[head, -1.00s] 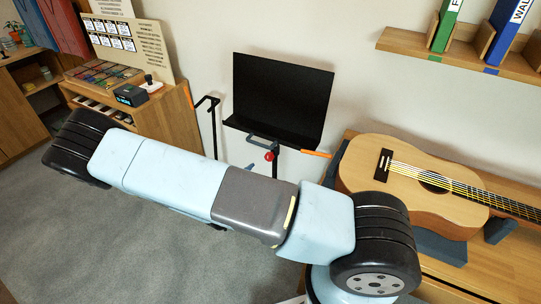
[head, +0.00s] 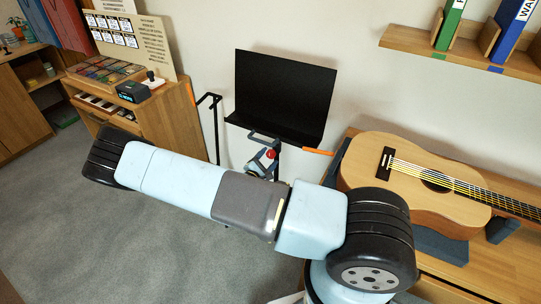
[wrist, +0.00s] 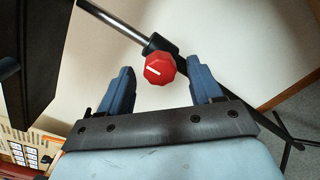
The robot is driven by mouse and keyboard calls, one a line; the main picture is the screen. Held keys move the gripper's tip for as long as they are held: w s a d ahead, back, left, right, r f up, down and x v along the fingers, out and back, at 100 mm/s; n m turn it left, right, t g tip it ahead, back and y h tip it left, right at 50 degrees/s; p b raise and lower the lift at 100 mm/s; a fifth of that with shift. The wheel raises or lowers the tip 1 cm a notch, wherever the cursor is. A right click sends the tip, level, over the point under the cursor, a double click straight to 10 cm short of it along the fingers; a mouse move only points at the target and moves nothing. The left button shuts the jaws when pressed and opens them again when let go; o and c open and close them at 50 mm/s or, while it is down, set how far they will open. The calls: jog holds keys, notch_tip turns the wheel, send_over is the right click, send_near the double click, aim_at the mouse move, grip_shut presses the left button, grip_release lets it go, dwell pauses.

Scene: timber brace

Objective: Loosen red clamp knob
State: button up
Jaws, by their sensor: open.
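The red clamp knob (wrist: 159,68) shows in the wrist view with a white line on its face. It sits on the clamp of a black stand with a metal rod (wrist: 115,22). My gripper (wrist: 163,80) is open, with one blue finger on each side of the knob and a gap to both. I cannot tell how far the knob lies beyond the fingertips. In the head view the knob (head: 270,154) is a small red spot under the black music stand panel (head: 283,97). My arm hides the lower part of the stand there.
A guitar (head: 425,185) lies on a wooden bench to the right. A wooden cabinet (head: 165,125) with a small black device stands at the left. An orange-tipped bar (head: 318,151) sticks out right of the stand. Grey floor (head: 90,230) is clear at the lower left.

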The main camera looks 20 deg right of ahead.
aim_at(270, 156)
jog(key=shift+x, duration=1.65)
jog(key=shift+c, duration=0.2)
jog(key=c, duration=0.9)
jog(key=shift+a, duration=0.25)
jog(key=shift+c, duration=0.5)
jog(key=shift+d, duration=0.25)
